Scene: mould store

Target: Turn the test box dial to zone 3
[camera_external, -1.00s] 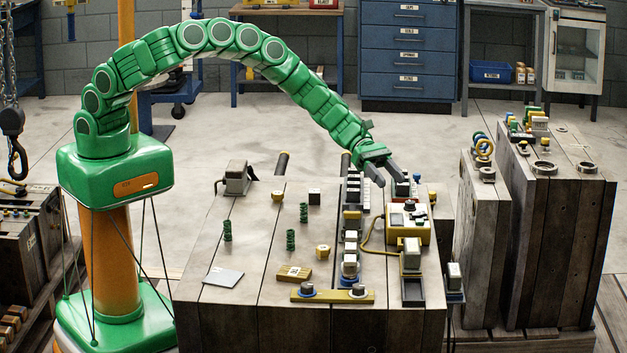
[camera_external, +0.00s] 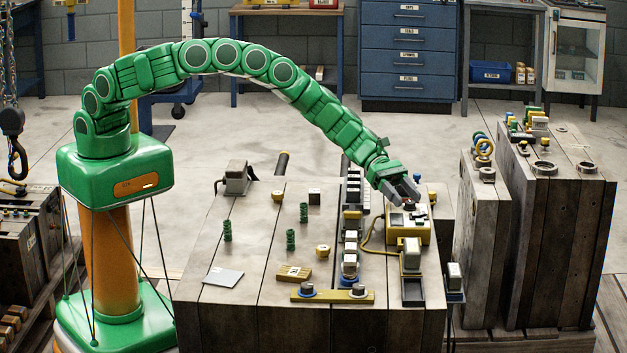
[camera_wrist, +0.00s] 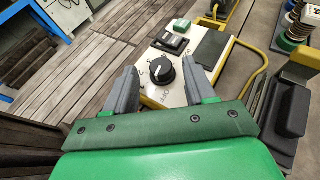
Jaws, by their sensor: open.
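The test box (camera_external: 408,226) is a yellow box with a pale top panel, at the right part of the wooden block top. Its dial (camera_wrist: 161,71) is a round black knob with a white pointer line, ringed by small marks too small to read. My gripper (camera_external: 409,203) is over the test box at the dial. In the wrist view my gripper (camera_wrist: 158,84) is open, with one grey finger on each side of the dial. The dial shows between the fingers, and I cannot tell whether either finger touches it. The pale panel (camera_wrist: 160,95) also carries a black switch and a green part.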

